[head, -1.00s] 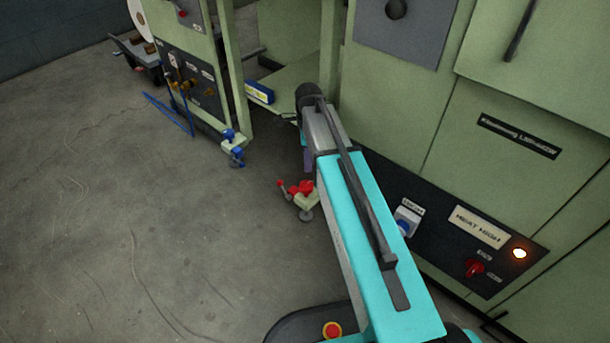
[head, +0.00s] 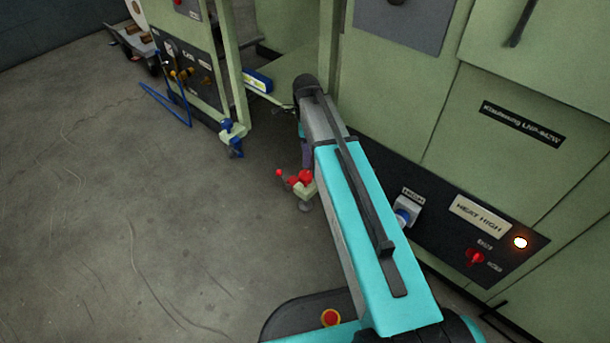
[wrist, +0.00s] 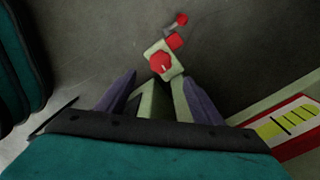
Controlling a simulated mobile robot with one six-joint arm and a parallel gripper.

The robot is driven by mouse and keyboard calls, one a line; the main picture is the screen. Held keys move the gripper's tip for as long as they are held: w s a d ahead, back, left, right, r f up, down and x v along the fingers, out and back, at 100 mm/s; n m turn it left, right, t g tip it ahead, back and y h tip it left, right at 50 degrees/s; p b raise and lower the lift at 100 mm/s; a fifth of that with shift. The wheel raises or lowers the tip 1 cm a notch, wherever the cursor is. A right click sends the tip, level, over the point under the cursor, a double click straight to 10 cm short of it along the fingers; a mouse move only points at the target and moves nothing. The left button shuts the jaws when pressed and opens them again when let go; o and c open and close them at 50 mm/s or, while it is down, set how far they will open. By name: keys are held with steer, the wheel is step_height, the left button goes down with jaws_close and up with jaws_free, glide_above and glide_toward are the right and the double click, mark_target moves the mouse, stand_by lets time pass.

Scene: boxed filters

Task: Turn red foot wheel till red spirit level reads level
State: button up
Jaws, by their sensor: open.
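The red foot wheel (wrist: 161,63) sits on a pale green bracket (wrist: 176,72) in the wrist view, just beyond and between my fingertips. A smaller red knob (wrist: 181,19) on a short lever lies beyond it. In the head view the red wheel (head: 305,176) shows just left of my arm, above a foot on the floor. My gripper (wrist: 159,77) is open, its two purple fingers apart; I cannot tell whether they touch the wheel. The red spirit level (wrist: 292,124) is at the wrist view's right edge, partly cut off; its yellow-green vial shows, but its bubble is unclear.
A blue foot wheel (head: 227,125) and a blue spirit level (head: 257,80) are on the green frame further back. A green machine with a control panel (head: 480,235) stands close on the right. Blue tubing (head: 166,108) lies at the left.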

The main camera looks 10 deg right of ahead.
mark_target(305, 175)
step_height(305, 175, down, 12)
steer(key=b, duration=0.6)
steer(key=shift+f, duration=0.15)
steer(key=shift+c, duration=0.2)
steer(key=c, duration=1)
steer(key=shift+a, duration=0.2)
steer(key=shift+s+d, duration=0.1)
